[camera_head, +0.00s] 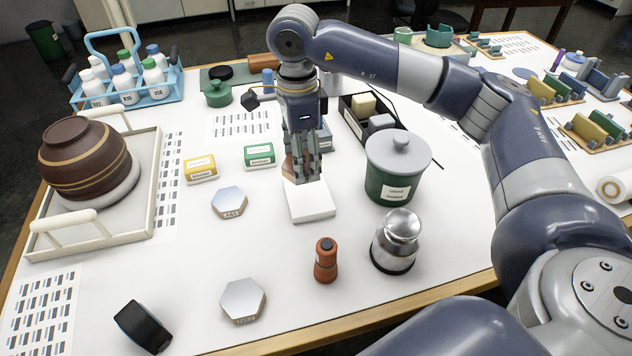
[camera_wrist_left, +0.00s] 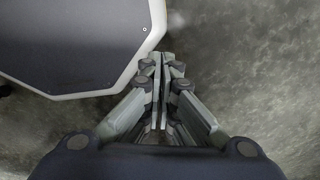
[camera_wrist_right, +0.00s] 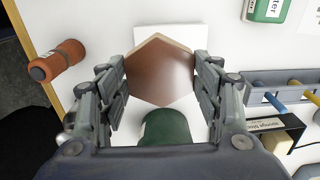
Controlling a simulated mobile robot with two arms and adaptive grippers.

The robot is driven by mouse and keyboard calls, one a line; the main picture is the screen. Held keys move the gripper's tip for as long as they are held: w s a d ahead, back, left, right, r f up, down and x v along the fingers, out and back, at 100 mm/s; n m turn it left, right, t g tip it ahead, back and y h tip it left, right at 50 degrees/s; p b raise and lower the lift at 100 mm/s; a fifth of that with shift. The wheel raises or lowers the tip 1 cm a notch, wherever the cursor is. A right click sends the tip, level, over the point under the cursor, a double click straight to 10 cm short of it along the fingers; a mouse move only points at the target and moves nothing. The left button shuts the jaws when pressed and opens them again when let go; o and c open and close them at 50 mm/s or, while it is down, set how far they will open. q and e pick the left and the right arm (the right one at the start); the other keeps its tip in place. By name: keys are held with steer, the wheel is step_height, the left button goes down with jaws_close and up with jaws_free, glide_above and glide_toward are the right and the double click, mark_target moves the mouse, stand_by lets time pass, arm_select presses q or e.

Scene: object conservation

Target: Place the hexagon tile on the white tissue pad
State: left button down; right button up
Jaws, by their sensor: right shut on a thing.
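My right gripper (camera_head: 305,172) is shut on a copper-brown hexagon tile (camera_wrist_right: 160,72), gripping it by two opposite sides. In the head view the tile (camera_head: 288,166) is mostly hidden by the fingers. The gripper and tile are just above the far part of the white tissue pad (camera_head: 312,207); I cannot tell whether they touch. In the right wrist view the pad (camera_wrist_right: 193,36) shows behind the tile. Two silver hexagon tiles lie on the table, one left of the pad (camera_head: 229,202) and one nearer the front (camera_head: 243,300). My left gripper (camera_wrist_left: 162,62) is shut and empty, over the floor.
A green lidded jar (camera_head: 392,175), a steel weight (camera_head: 396,240) and an orange bottle (camera_head: 326,262) stand right and front of the pad. Yellow (camera_head: 200,170) and green (camera_head: 259,156) boxes stand behind left. A tray (camera_head: 150,225) holds a brown pot (camera_head: 84,158).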

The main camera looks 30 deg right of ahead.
mark_target(307, 155)
steer(key=shift+w+d+r, duration=0.3)
steer(key=shift+d, duration=0.15)
steer(key=shift+w+d+r, duration=0.25)
steer(key=shift+w+d, duration=0.05)
steer(key=shift+d, duration=0.15)
steer(key=shift+d+f+p, duration=0.1)
steer(key=shift+f+p, duration=0.2)
steer(key=shift+f, duration=0.05)
step_height(307, 155, down, 4)
steer(key=shift+f+p, duration=0.15)
steer(key=shift+p, duration=0.6)
step_height(307, 155, down, 5)
steer(key=shift+w+r+p, duration=0.1)
steer(key=shift+r+p, duration=0.1)
steer(key=shift+p, duration=0.5)
steer(key=shift+f, duration=0.15)
steer(key=shift+f, duration=0.15)
steer(key=o, duration=1.2)
